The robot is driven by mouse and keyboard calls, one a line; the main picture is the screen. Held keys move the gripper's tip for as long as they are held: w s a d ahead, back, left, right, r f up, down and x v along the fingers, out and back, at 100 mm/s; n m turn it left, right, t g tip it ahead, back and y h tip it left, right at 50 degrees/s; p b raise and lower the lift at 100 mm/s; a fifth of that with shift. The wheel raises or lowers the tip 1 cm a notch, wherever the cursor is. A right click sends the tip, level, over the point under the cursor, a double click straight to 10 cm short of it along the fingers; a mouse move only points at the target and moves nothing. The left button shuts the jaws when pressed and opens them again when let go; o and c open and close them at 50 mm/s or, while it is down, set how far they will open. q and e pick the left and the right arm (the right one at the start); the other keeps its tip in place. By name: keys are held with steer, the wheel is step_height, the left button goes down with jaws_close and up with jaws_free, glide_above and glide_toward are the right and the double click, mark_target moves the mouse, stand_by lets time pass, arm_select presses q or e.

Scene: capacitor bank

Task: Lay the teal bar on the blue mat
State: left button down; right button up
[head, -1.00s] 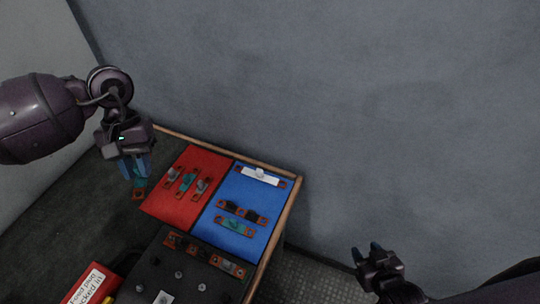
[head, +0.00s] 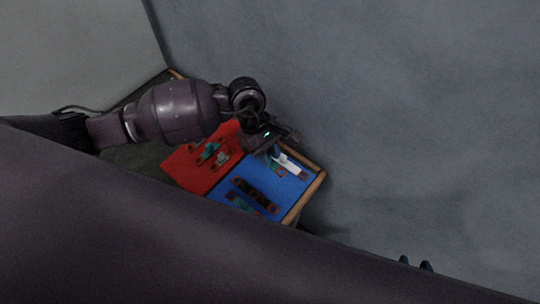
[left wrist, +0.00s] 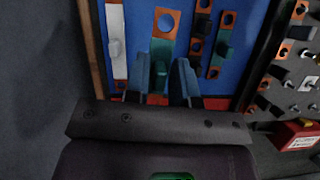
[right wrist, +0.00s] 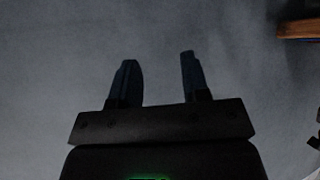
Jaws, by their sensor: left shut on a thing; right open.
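My left gripper (head: 272,153) is over the upper part of the blue mat (head: 290,190). In the left wrist view its fingers (left wrist: 162,76) are shut on a teal bar (left wrist: 161,50) with orange, holed ends. The held bar lies over blue between a white bar (left wrist: 116,40) and dark bars (left wrist: 201,28), roughly parallel to them. I cannot tell whether it touches the mat. Another teal bar (left wrist: 226,38) lies on the mat beyond the dark bars. My right gripper (right wrist: 161,78) is open and empty; only its fingertips (head: 415,264) show in the head view.
The red mat (head: 180,165), with several small bars, adjoins the blue mat. A wooden rim (head: 310,195) edges the table near the grey wall. A dark panel with terminals (left wrist: 290,75) and a red sign box (left wrist: 297,134) stand right in the left wrist view.

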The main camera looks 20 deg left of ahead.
arm_select(q)
steer(key=shift+s+d+f+n+t, duration=0.2)
steer(key=shift+d+f+n+t, duration=0.15)
steer(key=shift+f+n, duration=0.2)
arm_select(e)
steer(key=shift+s+f, duration=0.2)
steer(key=shift+d, duration=0.1)
arm_select(q)
steer(key=shift+f, duration=0.35)
steer(key=shift+f+b, duration=0.5)
steer(key=shift+b, duration=0.05)
steer(key=shift+f, duration=0.5)
steer(key=shift+f+b, duration=0.6)
steer(key=shift+f, duration=0.05)
steer(key=shift+f+b, duration=0.4)
steer(key=shift+f, duration=0.6)
arm_select(e)
steer(key=shift+w+f, duration=0.3)
steer(key=shift+f, duration=0.2)
steer(key=shift+w+f, duration=0.25)
steer(key=shift+f, duration=0.25)
steer(key=shift+w+a+r, duration=0.25)
